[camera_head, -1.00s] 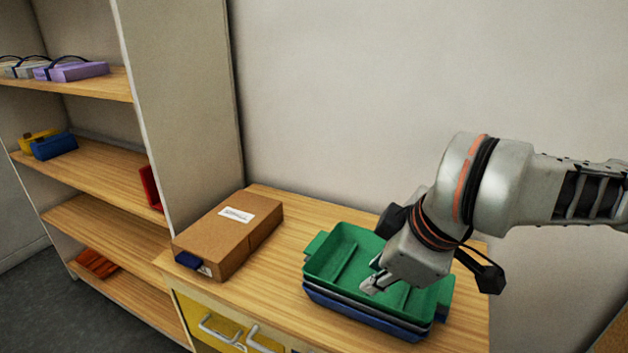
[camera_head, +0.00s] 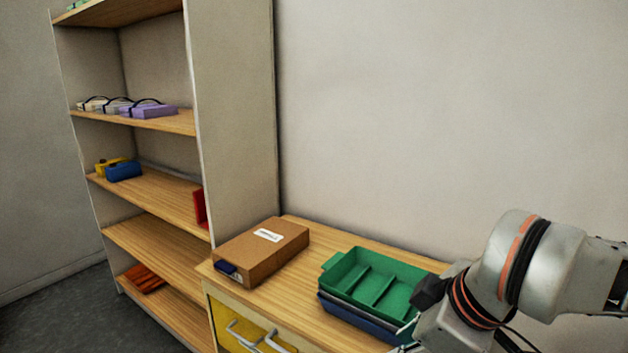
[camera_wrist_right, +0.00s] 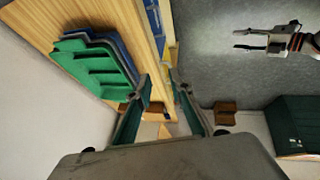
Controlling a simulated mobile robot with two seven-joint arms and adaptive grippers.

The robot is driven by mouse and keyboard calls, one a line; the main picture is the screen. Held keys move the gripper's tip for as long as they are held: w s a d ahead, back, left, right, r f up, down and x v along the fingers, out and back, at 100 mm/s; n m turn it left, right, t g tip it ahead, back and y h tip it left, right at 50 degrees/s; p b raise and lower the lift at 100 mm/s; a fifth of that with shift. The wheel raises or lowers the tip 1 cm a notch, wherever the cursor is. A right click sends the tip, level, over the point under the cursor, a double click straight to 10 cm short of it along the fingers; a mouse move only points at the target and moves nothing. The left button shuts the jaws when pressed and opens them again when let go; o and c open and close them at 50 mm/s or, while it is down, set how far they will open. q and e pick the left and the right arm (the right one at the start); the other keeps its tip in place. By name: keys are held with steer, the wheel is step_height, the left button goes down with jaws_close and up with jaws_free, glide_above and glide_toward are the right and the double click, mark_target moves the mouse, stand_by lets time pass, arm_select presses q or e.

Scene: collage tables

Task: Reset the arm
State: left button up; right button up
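My right arm comes in from the right of the head view. Its gripper (camera_head: 408,348) is at the bottom edge of that view, mostly cut off, by the front right corner of a stack of trays. In the right wrist view the two fingers of my right gripper (camera_wrist_right: 160,95) stand apart with nothing held between them. My left gripper (camera_wrist_right: 243,38) shows at the upper right of the right wrist view, its fingers apart and empty, over the grey floor. The green tray (camera_head: 345,272) tops the stack and looks empty; it also shows in the right wrist view (camera_wrist_right: 95,72).
The stack stands on a wooden-topped cabinet (camera_head: 300,310) beside a brown cardboard box (camera_head: 262,252). A tall shelf (camera_head: 235,120) with several small items stands at the left. A dark green container (camera_wrist_right: 295,125) shows in the right wrist view.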

steer(key=w+a+f+m+y, duration=0.1)
steer(key=w+a+f+y, duration=0.15)
steer(key=a, duration=0.45)
steer(key=w+a+f+y, duration=0.1)
steer(key=a+f+y, duration=0.3)
steer(key=a, duration=0.2)
steer(key=w+f+m+t+y, duration=0.1)
steer(key=w+f+m+t, duration=0.25)
steer(key=f, duration=0.35)
steer(key=s+d+f+m+t+h, duration=0.1)
steer(key=d+f+h, duration=0.1)
steer(key=d+f, duration=0.45)
steer(key=s+d+f+m+t+h, duration=0.2)
steer(key=d+f, duration=0.2)
steer(key=f, duration=0.6)
steer(key=s+d+f+h, duration=0.3)
steer(key=s+d+f, duration=0.6)
steer(key=s+f, duration=0.2)
steer(key=shift+s+g, duration=0.4)
steer(key=shift+g, duration=0.05)
